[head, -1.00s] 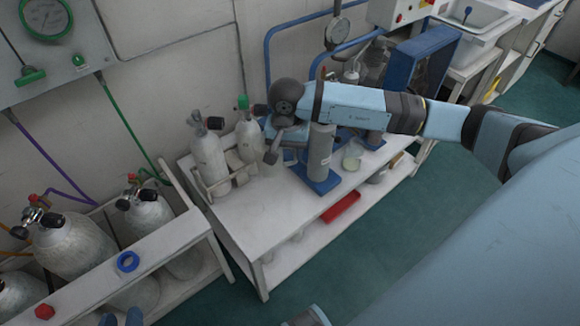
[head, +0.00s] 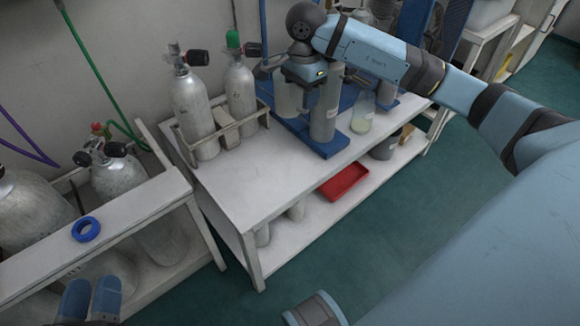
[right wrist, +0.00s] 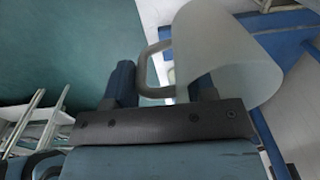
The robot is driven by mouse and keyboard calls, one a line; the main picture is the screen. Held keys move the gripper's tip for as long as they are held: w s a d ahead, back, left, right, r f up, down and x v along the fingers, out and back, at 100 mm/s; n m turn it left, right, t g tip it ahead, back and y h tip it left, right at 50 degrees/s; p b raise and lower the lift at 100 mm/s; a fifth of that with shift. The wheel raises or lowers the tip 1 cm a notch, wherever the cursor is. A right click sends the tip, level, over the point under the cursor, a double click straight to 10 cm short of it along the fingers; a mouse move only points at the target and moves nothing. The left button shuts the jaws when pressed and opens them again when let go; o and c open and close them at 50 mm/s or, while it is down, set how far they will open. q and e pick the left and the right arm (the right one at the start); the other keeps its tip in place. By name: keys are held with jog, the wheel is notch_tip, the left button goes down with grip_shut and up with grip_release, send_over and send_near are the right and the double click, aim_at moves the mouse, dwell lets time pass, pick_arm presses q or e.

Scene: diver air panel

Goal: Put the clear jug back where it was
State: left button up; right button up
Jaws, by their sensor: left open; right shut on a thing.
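The clear jug (head: 288,98) is a frosted, see-through vessel hanging under my right gripper (head: 303,80), beside a grey cylinder on a blue stand. In the right wrist view the jug (right wrist: 222,50) fills the upper right, and its handle (right wrist: 146,68) lies between the fingers of my right gripper (right wrist: 162,88). The gripper is shut on it. I cannot tell whether the jug's base touches the blue stand. My left gripper (head: 91,298) is open and empty at the bottom left, in front of the cylinder rack.
A beaker with pale liquid (head: 362,114) stands right of the grey cylinder (head: 325,105) and blue stand (head: 325,148). Two cylinders (head: 197,112) stand at the bench's left. The white bench top (head: 245,190) is clear in front. A red tray (head: 344,182) lies below.

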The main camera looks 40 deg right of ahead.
notch_tip(320, 180, down, 20)
jog(key=b, duration=0.6)
jog(key=shift+r+b, duration=0.15)
jog(key=shift+b, duration=0.2)
jog(key=shift+f, duration=0.25)
jog(key=shift+r, duration=0.1)
pick_arm(q)
notch_tip(320, 180, down, 6)
jog(key=w+m+g, duration=0.1)
jog(key=m, duration=0.1)
jog(key=shift+w+f+g, duration=0.15)
jog(key=shift+f+g, duration=0.05)
jog(key=shift+g, duration=0.1)
pick_arm(e)
jog(key=o, duration=1.2)
jog(key=shift+c, duration=0.2)
pick_arm(q)
jog(key=shift+a, duration=0.1)
